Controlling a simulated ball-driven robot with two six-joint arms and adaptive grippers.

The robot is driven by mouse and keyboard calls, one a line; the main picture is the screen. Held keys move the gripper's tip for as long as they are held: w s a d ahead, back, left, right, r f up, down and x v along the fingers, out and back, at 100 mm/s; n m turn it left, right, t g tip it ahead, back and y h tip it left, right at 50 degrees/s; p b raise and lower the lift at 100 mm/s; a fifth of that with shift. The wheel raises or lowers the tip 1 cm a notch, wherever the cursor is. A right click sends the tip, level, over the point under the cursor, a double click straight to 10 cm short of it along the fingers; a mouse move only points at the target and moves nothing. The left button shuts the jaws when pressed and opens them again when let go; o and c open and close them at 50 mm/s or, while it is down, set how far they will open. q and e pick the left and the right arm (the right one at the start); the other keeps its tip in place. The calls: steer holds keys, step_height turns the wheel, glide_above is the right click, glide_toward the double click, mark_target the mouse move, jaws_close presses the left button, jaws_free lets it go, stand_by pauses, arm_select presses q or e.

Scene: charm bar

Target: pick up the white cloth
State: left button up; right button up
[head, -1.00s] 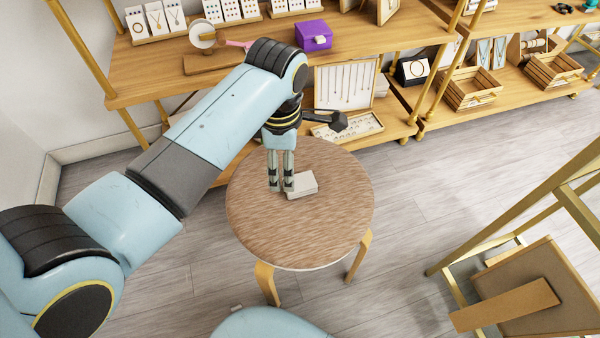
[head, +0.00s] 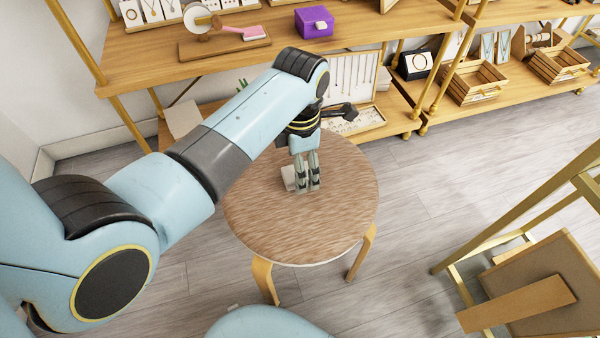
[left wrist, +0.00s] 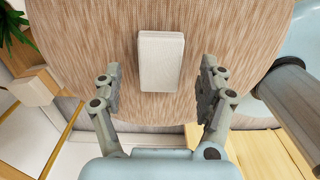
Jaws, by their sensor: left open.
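The white cloth (head: 289,178) is a small folded block lying flat on the round wooden stool (head: 300,228). In the left wrist view the cloth (left wrist: 161,61) lies on the stool top between the lines of the two fingers, a little beyond their tips. My left gripper (head: 307,188) points down over the stool, close to the cloth, and hides part of it in the head view. In the left wrist view the left gripper (left wrist: 158,85) is open, with nothing between its fingers. My right gripper is not in view.
A wooden shelf (head: 380,30) behind the stool holds jewellery displays, a purple box (head: 314,22) and a pink brush-like item (head: 244,33). Wooden crates (head: 478,80) stand at the right. A gold frame (head: 520,225) stands at right. The grey floor (head: 425,195) between is clear.

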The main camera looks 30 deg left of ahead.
arm_select(q)
steer(key=shift+f, duration=0.8)
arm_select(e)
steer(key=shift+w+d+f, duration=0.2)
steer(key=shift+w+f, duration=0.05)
arm_select(q)
steer(key=shift+r, duration=0.1)
steer(key=shift+c, duration=0.3)
steer(key=c, duration=1.2)
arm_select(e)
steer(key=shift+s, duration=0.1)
arm_select(q)
steer(key=shift+r, duration=0.1)
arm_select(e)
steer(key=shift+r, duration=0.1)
